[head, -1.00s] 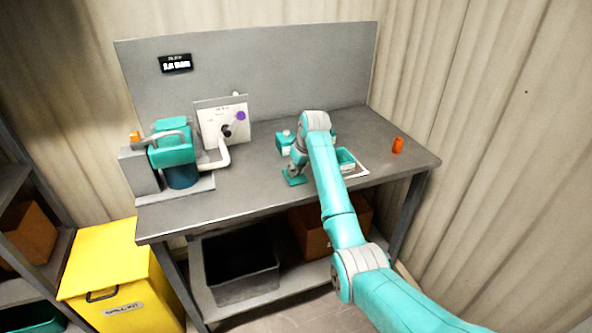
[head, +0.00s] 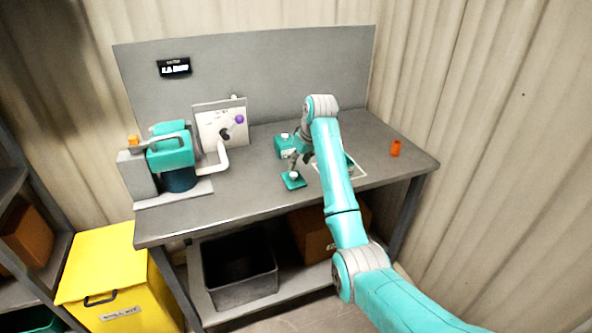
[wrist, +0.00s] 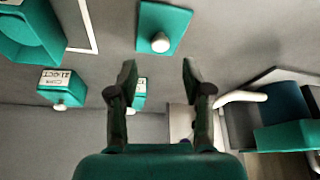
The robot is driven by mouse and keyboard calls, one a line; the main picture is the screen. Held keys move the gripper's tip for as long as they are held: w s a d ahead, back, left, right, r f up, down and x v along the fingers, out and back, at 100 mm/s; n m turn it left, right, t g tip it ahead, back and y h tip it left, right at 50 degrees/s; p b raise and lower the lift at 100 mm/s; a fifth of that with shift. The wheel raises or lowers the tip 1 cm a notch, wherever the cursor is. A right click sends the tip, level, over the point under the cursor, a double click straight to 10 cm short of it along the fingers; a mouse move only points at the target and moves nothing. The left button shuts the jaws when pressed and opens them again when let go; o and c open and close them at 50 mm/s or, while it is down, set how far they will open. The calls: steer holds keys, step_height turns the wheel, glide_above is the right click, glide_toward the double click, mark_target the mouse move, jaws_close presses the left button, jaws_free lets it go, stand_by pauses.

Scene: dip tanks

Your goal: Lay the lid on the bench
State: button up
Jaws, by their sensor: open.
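The lid (head: 291,184) is a flat teal plate with a pale round knob. It appears to lie flat on the grey bench (head: 240,182), knob up, near the front edge. It also shows in the wrist view, at the top centre (wrist: 172,18). My gripper (wrist: 158,77) is open and empty, with both fingers spread apart and clear of the lid. In the head view it is just above and behind the lid, partly hidden by my arm. An open teal tank (wrist: 22,38) without a cover stands by a white outline; my arm mostly hides it in the head view.
Teal boxes with pale knobs, one labelled (wrist: 62,84), stand behind the lid. A teal pump-like unit (head: 170,153) and a panel with a purple-knobbed lever (head: 212,122) are at left.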

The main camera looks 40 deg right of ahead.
steer(key=shift+v, duration=2.6)
steer(key=shift+s, duration=0.1)
